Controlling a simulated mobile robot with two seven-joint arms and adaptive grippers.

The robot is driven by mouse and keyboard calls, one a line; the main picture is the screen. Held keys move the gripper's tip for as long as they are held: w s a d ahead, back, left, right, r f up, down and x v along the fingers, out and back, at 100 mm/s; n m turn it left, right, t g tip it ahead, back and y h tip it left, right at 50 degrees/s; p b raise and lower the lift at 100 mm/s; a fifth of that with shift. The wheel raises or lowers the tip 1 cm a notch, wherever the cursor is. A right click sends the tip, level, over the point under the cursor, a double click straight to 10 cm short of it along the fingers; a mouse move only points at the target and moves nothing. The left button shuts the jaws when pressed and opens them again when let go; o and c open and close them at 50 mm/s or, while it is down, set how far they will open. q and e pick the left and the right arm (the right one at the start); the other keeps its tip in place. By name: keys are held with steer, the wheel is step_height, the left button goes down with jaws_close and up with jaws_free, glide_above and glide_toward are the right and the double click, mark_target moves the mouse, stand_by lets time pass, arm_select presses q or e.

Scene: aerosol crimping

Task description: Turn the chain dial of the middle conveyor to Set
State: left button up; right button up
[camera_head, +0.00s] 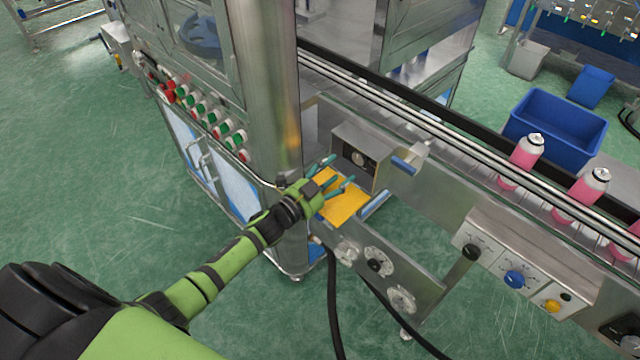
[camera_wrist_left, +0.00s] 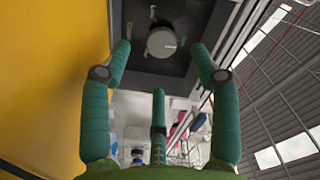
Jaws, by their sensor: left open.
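A dial (camera_head: 358,158) with a pale round knob sits on the dark face of a small metal box (camera_head: 376,143) at the conveyor's side. In the left wrist view the knob (camera_wrist_left: 162,42) is ahead, between the two outer fingertips and apart from them. Its markings are too small to read. My left gripper (camera_head: 338,179) has its teal fingers spread and empty, just in front of the box, above a yellow panel (camera_head: 343,208). It also shows in the left wrist view (camera_wrist_left: 160,65). My right gripper is not in view.
A plate with several round dials (camera_head: 376,264) is below the gripper. A control box (camera_head: 490,240) with black, blue and yellow knobs is at right. Pink cans (camera_head: 522,162) stand on the conveyor (camera_head: 440,135). A steel cabinet with push buttons (camera_head: 205,110) is left of the gripper.

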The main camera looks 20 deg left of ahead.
arm_select(q)
steer(key=v, duration=0.6)
steer(key=shift+r, duration=0.1)
